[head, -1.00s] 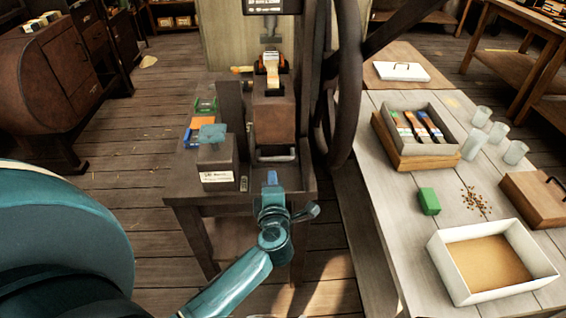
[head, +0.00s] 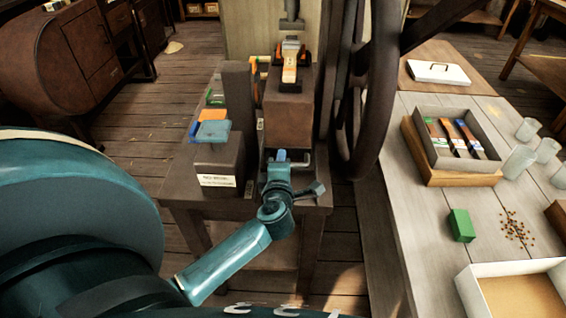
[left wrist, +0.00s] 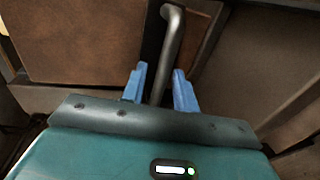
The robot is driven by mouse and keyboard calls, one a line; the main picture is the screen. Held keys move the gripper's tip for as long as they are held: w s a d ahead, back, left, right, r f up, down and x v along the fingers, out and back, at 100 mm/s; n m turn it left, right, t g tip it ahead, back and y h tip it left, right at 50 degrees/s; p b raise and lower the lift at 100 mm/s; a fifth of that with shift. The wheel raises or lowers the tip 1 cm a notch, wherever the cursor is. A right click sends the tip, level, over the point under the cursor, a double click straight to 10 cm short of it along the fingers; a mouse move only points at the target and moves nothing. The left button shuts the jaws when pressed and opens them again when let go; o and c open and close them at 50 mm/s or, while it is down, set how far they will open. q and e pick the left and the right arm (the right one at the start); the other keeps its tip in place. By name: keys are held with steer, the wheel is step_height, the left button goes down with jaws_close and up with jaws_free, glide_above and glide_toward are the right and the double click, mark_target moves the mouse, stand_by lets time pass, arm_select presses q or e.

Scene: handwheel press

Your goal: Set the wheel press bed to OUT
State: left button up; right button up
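The wheel press stands in the middle of the head view, its dark handwheel (head: 372,95) on the right. Its brown bed block (head: 288,120) carries a black and orange holder with a pale piece (head: 291,60). A grey metal handle (head: 306,161) is at the block's front, partly hidden by my left gripper (head: 281,155). In the left wrist view the handle (left wrist: 173,50) reaches down between the two blue fingers of my left gripper (left wrist: 158,88). The fingers stand apart, with gaps visible beside the bar. My right gripper is out of view.
Left of the bed, a dark box with a label (head: 217,181) and a blue-topped piece (head: 213,131) stand close by.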

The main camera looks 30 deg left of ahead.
arm_select(q)
jaws_close()
stand_by(0.4)
